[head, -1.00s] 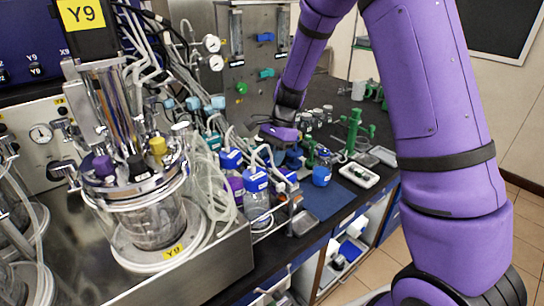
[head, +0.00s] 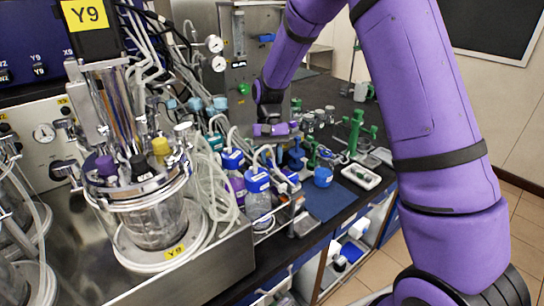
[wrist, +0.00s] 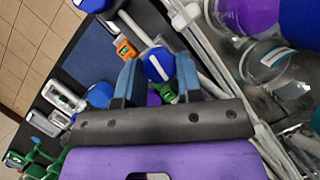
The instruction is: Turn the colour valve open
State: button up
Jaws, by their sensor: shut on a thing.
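My gripper (head: 276,130) is in front of the valve panel (head: 241,62), above the back of the bench. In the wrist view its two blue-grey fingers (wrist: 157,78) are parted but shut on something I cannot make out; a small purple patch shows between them. A blue cap (wrist: 159,65) with a white label appears between the fingertips, and I cannot tell whether they touch it. On the panel a blue valve handle (head: 266,38) and a green knob (head: 242,89) show. My arm covers part of the panel, and I cannot tell which handle is the colour valve.
Blue-capped bottles (head: 257,181) and looped tubing crowd the bench left of my gripper. A glass bioreactor vessel (head: 147,215) stands at the left. A blue mat (head: 325,201), a white tray (head: 361,176) and green stands (head: 354,130) lie to the right. The mat has bare room.

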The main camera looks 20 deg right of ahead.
jog(key=shift+n+h, duration=0.4)
jog(key=shift+n, duration=0.5)
jog(key=o, duration=0.9)
jog(key=shift+r, duration=0.1)
jog(key=shift+v, duration=5.35)
jog(key=shift+w+a, duration=0.1)
